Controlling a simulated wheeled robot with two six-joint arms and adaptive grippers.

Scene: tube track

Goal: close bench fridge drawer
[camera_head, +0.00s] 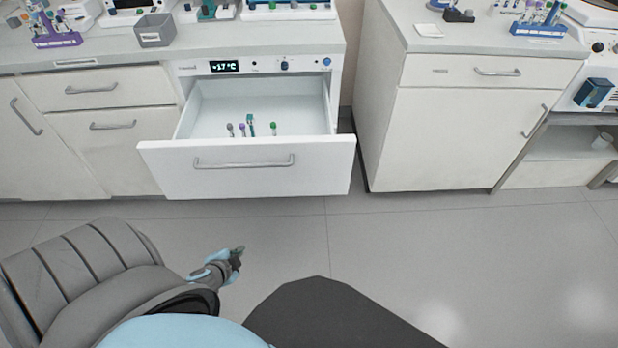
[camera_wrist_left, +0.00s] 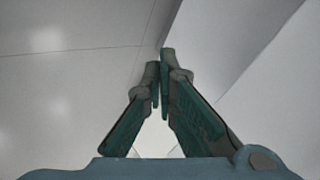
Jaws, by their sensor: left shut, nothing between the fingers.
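The bench fridge drawer (camera_head: 250,178) is pulled out from under the bench, with a white front and a long bar handle (camera_head: 244,162). Several capped tubes (camera_head: 252,126) stand inside it. My left gripper (camera_head: 238,252) is low over the floor in front of the drawer, apart from it and below the handle in the head view. In the left wrist view its fingers (camera_wrist_left: 160,75) come together at the tips with nothing between them. A pale flat surface beside them at the right of that view may be the drawer front. My right gripper is not in view.
The fridge panel (camera_head: 256,66) above the drawer shows a lit display. Closed cabinets (camera_head: 470,130) stand at the right, past a narrow dark gap, and more closed drawers (camera_head: 90,92) at the left. Tube racks and a grey bin (camera_head: 155,32) sit on the bench. The grey floor (camera_head: 400,250) is clear.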

